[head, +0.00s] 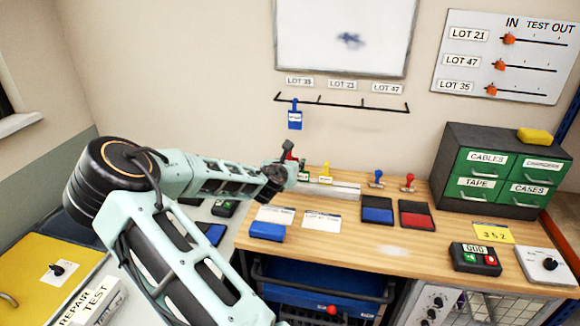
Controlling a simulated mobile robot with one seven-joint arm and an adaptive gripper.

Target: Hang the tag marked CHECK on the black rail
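The black rail (345,103) runs along the wall under several LOT labels, with short pegs. A blue tag (295,120) hangs near its left end; its print is too small to read. My gripper (287,158) is over the back left of the wooden bench, below the rail. Its fingers are small and partly hidden by my wrist, so I cannot tell whether they are open. A small red piece shows at the fingers; I cannot tell if it is held. A green tag (304,174) and a yellow tag (326,173) stand just right of the gripper. I cannot read CHECK on any tag.
Blue and red stamps (376,178) stand behind a blue pad (377,211) and a red pad (416,216). A dark drawer cabinet (470,143) fills the back right. White cards and a blue block (267,231) lie in front of my wrist.

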